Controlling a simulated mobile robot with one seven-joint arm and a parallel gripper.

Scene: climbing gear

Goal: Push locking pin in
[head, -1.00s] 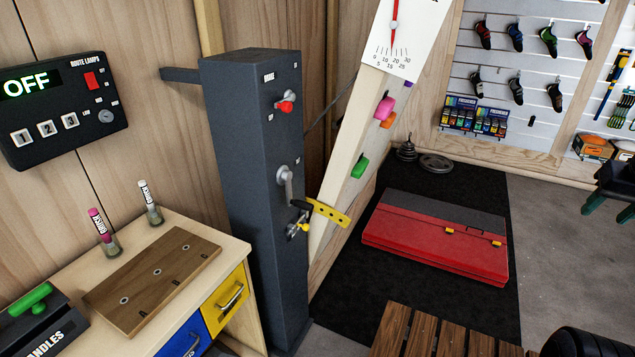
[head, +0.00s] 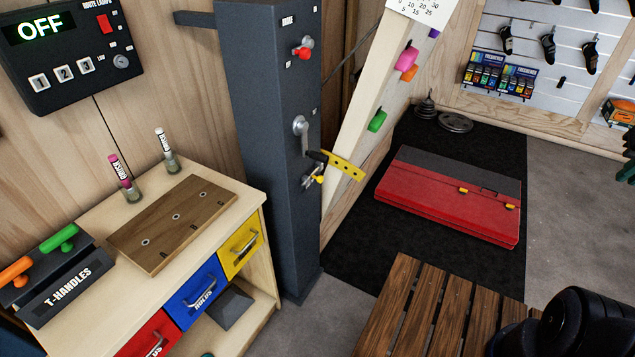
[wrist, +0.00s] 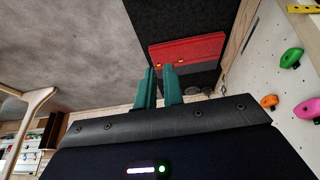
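A small yellow-knobbed metal part (head: 319,179), which looks like the locking pin, sticks out of the dark grey column (head: 268,120). It sits just below a grey crank (head: 302,130) with a black grip and beside a yellow bar with holes (head: 345,166). I cannot tell how deep it sits. My gripper (wrist: 158,85) shows in the wrist view as two teal fingers with a narrow gap and nothing between them. It is away from the pin, with the red pad (wrist: 187,50) beyond it. I cannot make out my gripper surely in the head view.
A red and grey pad (head: 445,212) lies on a black mat (head: 350,255). A slatted wooden bench (head: 430,310) stands in front. A workbench (head: 262,195) with coloured drawers stands left of the column. The leaning climbing board (head: 362,110) is right of the column.

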